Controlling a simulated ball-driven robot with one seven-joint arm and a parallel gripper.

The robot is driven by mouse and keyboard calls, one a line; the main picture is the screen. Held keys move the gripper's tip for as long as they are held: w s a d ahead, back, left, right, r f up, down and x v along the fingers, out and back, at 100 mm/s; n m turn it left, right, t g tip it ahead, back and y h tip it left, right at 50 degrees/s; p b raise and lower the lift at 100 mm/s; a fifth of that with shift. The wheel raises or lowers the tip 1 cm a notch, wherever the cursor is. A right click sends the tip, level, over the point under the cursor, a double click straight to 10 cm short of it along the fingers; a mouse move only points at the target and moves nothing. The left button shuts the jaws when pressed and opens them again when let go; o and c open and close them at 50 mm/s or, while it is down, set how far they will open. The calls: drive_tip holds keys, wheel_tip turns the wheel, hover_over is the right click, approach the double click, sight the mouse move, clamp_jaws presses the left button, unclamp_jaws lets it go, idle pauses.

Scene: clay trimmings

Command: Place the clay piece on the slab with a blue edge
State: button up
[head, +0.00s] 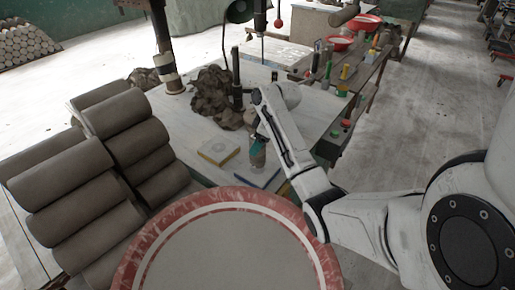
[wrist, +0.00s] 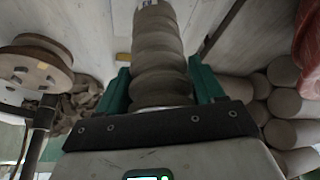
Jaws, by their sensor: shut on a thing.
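My gripper (wrist: 160,88) has teal fingers shut on the sides of a grey-brown, ridged clay piece (wrist: 158,45). In the head view the clay piece (head: 258,158) hangs below the fingers, roughly upright. The slab with a blue edge (head: 257,176) lies on the table just below and in front of it. The clay piece overlaps this slab's back part in the picture. I cannot tell whether they touch. A slab with a yellow edge (head: 218,151) lies to the left, apart from the clay piece.
Stacked clay cylinders (head: 115,150) stand at the left. A round, red-rimmed surface (head: 150,240) fills the front. Dark clay lumps (head: 212,95) and an upright post (head: 237,80) are behind the slabs. The table (head: 195,130) is bare around the yellow-edged slab.

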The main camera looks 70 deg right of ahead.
drive_tip(key=shift+f+p, duration=0.5)
drive_tip(key=shift+f, duration=1)
drive_tip(key=shift+f, duration=0.1)
drive_tip(key=o, duration=1.5)
drive_tip(key=shift+f, duration=0.1)
drive_tip(key=v, duration=1.2)
drive_tip(key=shift+b, duration=0.4)
